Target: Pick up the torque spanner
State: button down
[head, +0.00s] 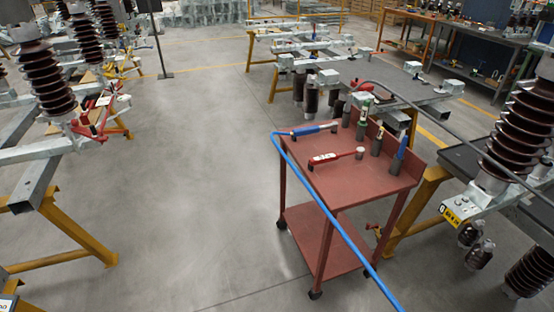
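A red tool (335,158) with a small white marking and a dark end lies on the top shelf of a red cart (347,188). A blue tool (315,130) with a dark end lies behind it, near the back left edge of the same shelf. Both are long and spanner-like; the view is too small to tell for certain which is the torque spanner. Both lie free on the shelf. My gripper is not in view.
Several upright tools stand in dark holders at the cart's right, including a blue-handled one (400,150). A small pale cup (359,153) is beside them.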

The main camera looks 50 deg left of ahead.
aim_at(359, 151)
jog(key=u, duration=1.45)
jog(key=z, duration=0.5)
jog(key=j+z, duration=0.1)
jog(key=z, duration=0.35)
jog(key=k+z, duration=0.1)
jog(key=z, duration=0.85)
jog(key=k+z, duration=0.25)
jog(key=k, duration=0.25)
jog(key=i+j, duration=0.2)
jog(key=i, duration=0.2)
jog(key=i+j, duration=0.2)
jog(key=i, duration=0.25)
jog(key=u, duration=2.2)
